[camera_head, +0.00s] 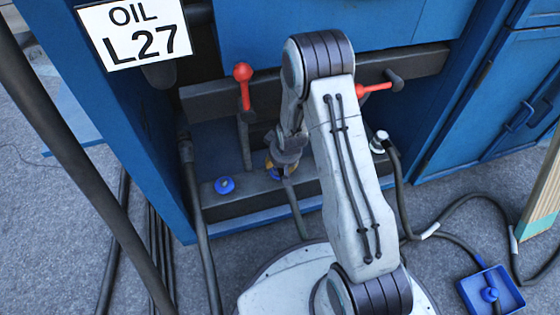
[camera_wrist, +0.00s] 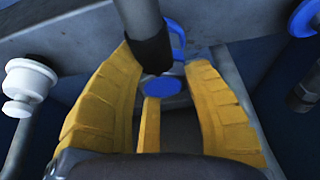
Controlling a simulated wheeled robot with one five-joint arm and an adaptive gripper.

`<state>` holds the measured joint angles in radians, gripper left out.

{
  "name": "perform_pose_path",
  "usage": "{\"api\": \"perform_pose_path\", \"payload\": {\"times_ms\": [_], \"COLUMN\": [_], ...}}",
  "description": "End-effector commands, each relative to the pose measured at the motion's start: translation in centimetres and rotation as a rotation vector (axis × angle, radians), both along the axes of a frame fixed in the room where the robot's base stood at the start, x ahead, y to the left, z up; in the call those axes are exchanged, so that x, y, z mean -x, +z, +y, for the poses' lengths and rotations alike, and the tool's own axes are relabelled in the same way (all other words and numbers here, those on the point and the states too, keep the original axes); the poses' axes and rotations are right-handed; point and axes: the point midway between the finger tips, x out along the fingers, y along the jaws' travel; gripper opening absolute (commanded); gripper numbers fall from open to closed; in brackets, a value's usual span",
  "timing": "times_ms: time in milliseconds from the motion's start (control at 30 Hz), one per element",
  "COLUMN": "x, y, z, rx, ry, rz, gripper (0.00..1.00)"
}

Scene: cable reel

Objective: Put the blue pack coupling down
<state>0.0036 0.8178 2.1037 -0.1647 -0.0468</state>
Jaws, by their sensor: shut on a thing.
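My gripper (camera_head: 284,160) is low over the dark ledge at the blue machine's front, pointing down. In the wrist view its yellow fingers (camera_wrist: 170,105) are closed in around the blue pack coupling (camera_wrist: 160,87), which shows as a blue disc below a dark hose end. A blue loop is just behind it. In the head view only a bit of blue (camera_head: 275,174) shows at the fingertips, and a dark hose runs down from there. My arm and fingers hide most of the coupling. I cannot tell whether it touches the ledge.
A blue cap (camera_head: 224,185) sits on the ledge (camera_head: 255,200) left of my gripper. A white-capped fitting (camera_head: 380,142) is to the right. Red-handled levers (camera_head: 243,73) stand above. A blue tray (camera_head: 466,290) holding a blue piece lies on the floor at lower right, among hoses.

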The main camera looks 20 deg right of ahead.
Motion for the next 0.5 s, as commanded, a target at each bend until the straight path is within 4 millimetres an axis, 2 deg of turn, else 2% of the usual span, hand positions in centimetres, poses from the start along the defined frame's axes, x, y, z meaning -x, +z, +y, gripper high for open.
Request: {"api": "perform_pose_path", "payload": {"times_ms": [500], "x": [0.0], "y": [-1.3], "z": [0.0], "rx": [0.0], "ry": [0.0], "rz": [-0.001], "gripper": [0.12]}}
